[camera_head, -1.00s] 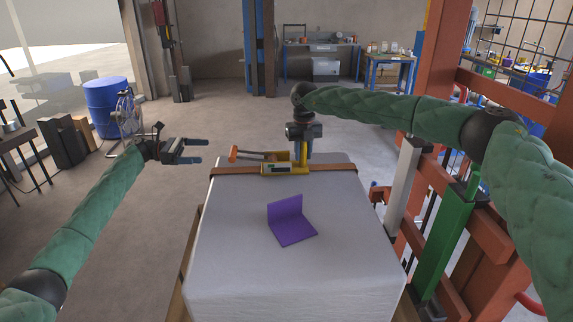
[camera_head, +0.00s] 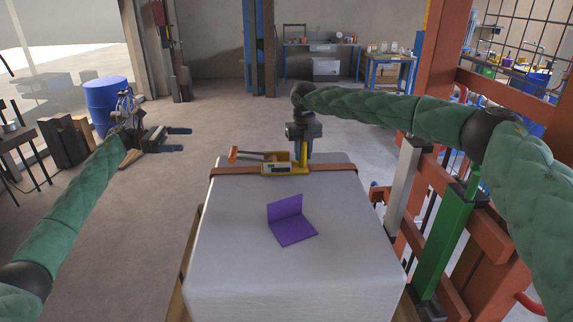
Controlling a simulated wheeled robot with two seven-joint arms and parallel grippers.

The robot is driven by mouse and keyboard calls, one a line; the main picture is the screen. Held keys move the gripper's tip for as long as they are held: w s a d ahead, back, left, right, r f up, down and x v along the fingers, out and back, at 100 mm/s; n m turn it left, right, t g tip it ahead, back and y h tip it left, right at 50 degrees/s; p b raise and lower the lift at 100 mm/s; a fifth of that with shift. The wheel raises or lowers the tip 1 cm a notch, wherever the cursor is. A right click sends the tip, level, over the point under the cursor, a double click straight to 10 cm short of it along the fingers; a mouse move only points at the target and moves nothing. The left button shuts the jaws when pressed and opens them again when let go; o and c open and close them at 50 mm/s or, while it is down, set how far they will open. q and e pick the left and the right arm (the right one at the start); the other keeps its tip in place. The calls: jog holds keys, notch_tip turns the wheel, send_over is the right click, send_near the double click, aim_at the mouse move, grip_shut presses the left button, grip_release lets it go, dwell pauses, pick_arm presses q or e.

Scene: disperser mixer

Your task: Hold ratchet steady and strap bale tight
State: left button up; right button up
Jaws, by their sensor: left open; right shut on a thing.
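The ratchet (camera_head: 283,169), yellow with a metal middle, sits on the far part of the grey-white bale's top (camera_head: 240,240). A brown strap (camera_head: 232,171) runs across the bale on both sides of it. The ratchet's handle with an orange grip (camera_head: 234,154) points left. My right gripper (camera_head: 303,160) comes down from above and is shut on the ratchet; its fingertips are partly hidden. My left gripper (camera_head: 181,138) is open and empty in the air, left of the bale and apart from the handle. A purple angle piece (camera_head: 292,221) lies on the bale's top, nearer than the strap.
A red steel frame (camera_head: 455,130) with a green post (camera_head: 445,240) stands close on the right. A blue drum (camera_head: 105,104) and dark stands are at the left. The floor left of the bale is clear. Workbenches (camera_head: 320,60) stand far back.

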jog(key=o, duration=0.6)
jog(key=shift+r, duration=0.2)
jog(key=shift+r, duration=0.4)
jog(key=o, duration=0.6)
jog(key=shift+c, duration=0.2)
notch_tip(320, 180, up, 12)
